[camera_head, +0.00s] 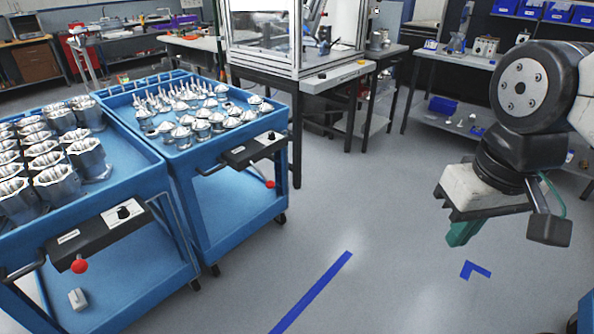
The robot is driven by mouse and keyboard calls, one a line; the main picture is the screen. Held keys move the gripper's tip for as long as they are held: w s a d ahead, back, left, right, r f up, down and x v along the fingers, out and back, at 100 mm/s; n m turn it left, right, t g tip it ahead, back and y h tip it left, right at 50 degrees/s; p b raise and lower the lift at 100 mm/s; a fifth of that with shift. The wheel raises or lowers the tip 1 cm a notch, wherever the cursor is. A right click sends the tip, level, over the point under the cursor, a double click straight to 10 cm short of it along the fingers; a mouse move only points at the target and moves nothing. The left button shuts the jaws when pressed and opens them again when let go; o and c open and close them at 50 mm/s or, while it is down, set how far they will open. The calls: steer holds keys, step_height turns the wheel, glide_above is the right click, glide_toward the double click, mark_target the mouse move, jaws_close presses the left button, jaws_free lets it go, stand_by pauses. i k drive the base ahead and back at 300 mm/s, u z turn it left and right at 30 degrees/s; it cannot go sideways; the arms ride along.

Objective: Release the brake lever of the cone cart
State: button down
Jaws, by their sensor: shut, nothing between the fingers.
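The cone cart (237,204) is the blue cart at centre left, with several silver cone-topped parts (205,118) on its top tray. A black brake box (256,149) is on its front edge. Its brake lever hangs below the box on a thin rod and ends in a red knob (270,184). My gripper (458,236), with green fingers, hangs at the right, well apart from the lever and over open floor. It is shut and empty, pointing down.
A second blue cart with silver housings (60,185) stands close at the left; its own lever has a red knob (80,266). A glazed machine bench (335,78) stands behind. Blue floor tape (312,291) crosses clear grey floor between the carts and my arm.

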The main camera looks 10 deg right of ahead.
mark_target(270, 184)
steer(key=z, duration=0.2)
steer(key=i, duration=1.5)
steer(key=u, duration=0.4)
